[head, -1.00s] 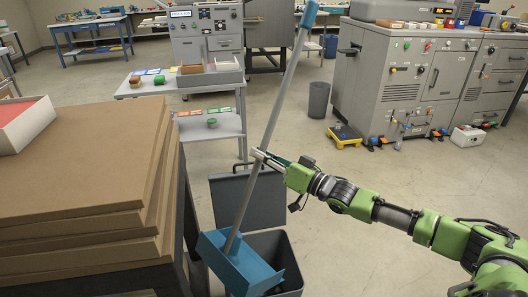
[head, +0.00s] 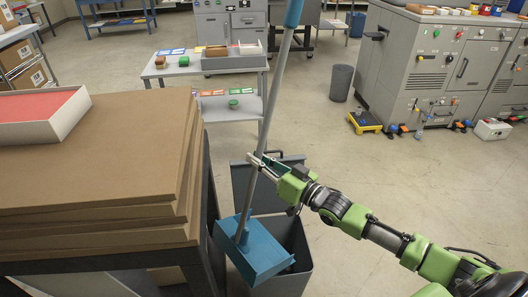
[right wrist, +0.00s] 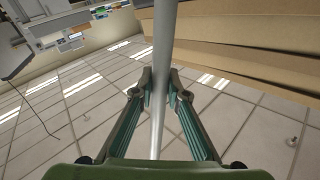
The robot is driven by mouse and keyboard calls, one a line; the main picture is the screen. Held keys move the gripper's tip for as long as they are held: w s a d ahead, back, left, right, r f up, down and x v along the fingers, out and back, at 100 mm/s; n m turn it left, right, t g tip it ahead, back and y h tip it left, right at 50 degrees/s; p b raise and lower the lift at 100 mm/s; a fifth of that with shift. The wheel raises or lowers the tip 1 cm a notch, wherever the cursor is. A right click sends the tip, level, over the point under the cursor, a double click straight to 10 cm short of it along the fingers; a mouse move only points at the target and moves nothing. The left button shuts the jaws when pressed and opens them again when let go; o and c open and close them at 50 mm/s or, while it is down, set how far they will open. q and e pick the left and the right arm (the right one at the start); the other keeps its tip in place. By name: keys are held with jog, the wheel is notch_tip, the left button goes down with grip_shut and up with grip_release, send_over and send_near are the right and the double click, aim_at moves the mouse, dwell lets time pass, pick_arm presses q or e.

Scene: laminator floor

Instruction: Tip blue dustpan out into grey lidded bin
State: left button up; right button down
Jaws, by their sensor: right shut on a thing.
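The blue dustpan (head: 262,254) hangs from a long grey handle with a blue top end. Its pan is over the left part of the grey bin's opening, and the handle leans to the right toward the top. The grey lidded bin (head: 297,270) stands on the floor, its lid (head: 268,187) raised at the back. The pan hides part of the opening, and I cannot see whether anything lies in the pan. My right gripper (head: 262,162) is shut on the handle, which also shows between its fingers in the right wrist view (right wrist: 164,60). My left gripper is not in view.
A stack of brown boards (head: 100,165) on a dark stand is close to the left of the dustpan, with a white tray (head: 65,122) on top. A grey cart (head: 228,110) stands behind the bin. A round wastebasket (head: 341,83) stands farther back. The floor right of the bin is clear.

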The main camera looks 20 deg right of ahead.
jog(key=shift+a+r, duration=0.1)
jog(key=shift+r, duration=0.05)
jog(key=shift+s+a+p, duration=0.2)
jog(key=shift+a+p, duration=0.5)
jog(key=shift+a, duration=0.3)
jog(key=s+a+f+n+p, duration=0.1)
jog(key=a+n+p, duration=0.1)
jog(key=a, duration=0.5)
jog(key=shift+s+f+g+p, duration=0.15)
jog(key=shift+s+g+p, duration=0.2)
jog(key=shift+p, duration=0.3)
